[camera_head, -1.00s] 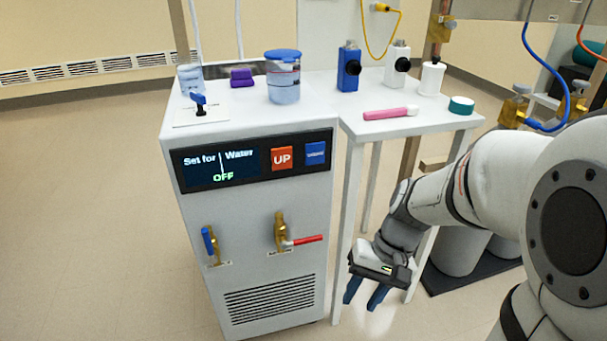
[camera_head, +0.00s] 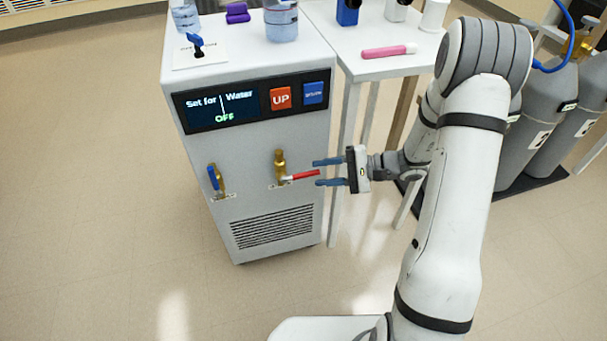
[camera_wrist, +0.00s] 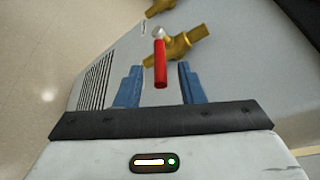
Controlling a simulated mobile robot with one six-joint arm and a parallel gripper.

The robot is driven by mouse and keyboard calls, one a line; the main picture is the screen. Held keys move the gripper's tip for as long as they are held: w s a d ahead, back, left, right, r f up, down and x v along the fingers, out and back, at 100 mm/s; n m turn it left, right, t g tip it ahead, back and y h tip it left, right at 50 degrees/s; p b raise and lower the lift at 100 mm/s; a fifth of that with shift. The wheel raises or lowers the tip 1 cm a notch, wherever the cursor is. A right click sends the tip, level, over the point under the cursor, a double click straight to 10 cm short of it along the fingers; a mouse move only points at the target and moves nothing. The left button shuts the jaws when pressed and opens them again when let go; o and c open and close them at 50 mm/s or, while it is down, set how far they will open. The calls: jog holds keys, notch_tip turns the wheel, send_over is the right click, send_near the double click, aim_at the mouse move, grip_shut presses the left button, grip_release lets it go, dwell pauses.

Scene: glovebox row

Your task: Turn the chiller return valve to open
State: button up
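A brass valve (camera_head: 280,163) with a red lever handle (camera_head: 303,176) sits on the chiller's front, at the right. The red lever points sideways to the right, roughly level. A second brass valve with an upright blue handle (camera_head: 212,178) is at the left of the same face. The small labels under both are too blurred to read, so I cannot tell which is the return. My gripper (camera_head: 319,172) is open, its blue fingers on either side of the red lever's end. In the wrist view the red lever (camera_wrist: 160,65) lies between the fingers, with gaps on both sides.
The chiller (camera_head: 160,125) has a display reading "Set for Water OFF" and a vent grille (camera_head: 272,227) below the valves. A white table (camera_head: 362,68) stands at its right. Grey cylinders (camera_head: 540,110) stand further right. The floor in front is clear.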

aim_at(312, 175)
jog(key=b+x, duration=0.1)
jog(key=x, duration=0.4)
jog(key=shift+a, duration=0.1)
grip_shut()
jog(key=shift+s+f, duration=0.1)
dwell(0.4)
